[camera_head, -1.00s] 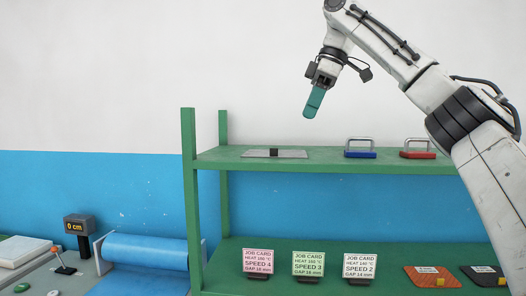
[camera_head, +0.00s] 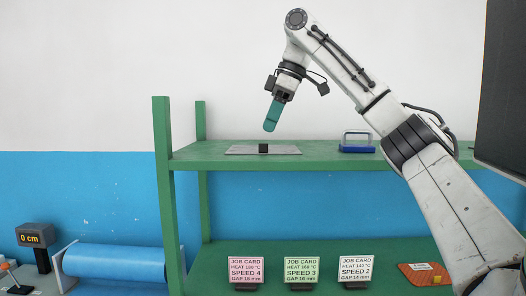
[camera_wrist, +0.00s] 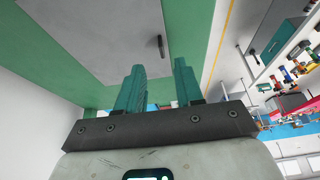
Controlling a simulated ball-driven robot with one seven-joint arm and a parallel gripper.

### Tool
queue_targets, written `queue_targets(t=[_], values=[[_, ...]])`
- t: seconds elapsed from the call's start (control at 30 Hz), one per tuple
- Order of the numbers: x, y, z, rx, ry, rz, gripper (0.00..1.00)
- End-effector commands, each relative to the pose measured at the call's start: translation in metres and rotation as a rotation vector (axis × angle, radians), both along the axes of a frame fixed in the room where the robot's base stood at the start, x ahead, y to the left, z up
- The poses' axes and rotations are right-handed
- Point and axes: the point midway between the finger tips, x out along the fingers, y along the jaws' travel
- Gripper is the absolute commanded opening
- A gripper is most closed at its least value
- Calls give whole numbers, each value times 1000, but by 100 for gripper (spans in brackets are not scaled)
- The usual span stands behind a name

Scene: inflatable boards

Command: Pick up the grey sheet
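The grey sheet (camera_head: 240,150) lies flat on the left part of the green top shelf. A small black handle (camera_head: 263,148) stands up near its middle. In the wrist view the sheet (camera_wrist: 100,30) fills the upper part, and its dark handle (camera_wrist: 160,46) shows beyond the fingertips. My gripper (camera_head: 268,130) points down just above the handle, and I see no contact. In the wrist view its two teal fingers (camera_wrist: 158,65) are apart with nothing between them.
A blue block with a grey handle (camera_head: 357,143) sits farther right on the shelf (camera_head: 320,160). A green post (camera_head: 163,190) rises at the shelf's left end. Job cards (camera_head: 301,270) stand on the lower shelf. A dark panel (camera_head: 505,90) is at the right edge.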

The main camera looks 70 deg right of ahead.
Motion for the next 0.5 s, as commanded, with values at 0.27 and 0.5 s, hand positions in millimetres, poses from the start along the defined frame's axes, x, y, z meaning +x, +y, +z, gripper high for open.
queue_targets(t=[0.27, 0.5], values=[[7, 6, -34, 3, 0, 3, 36], [12, 8, -46, 1, -1, 1, 36]])
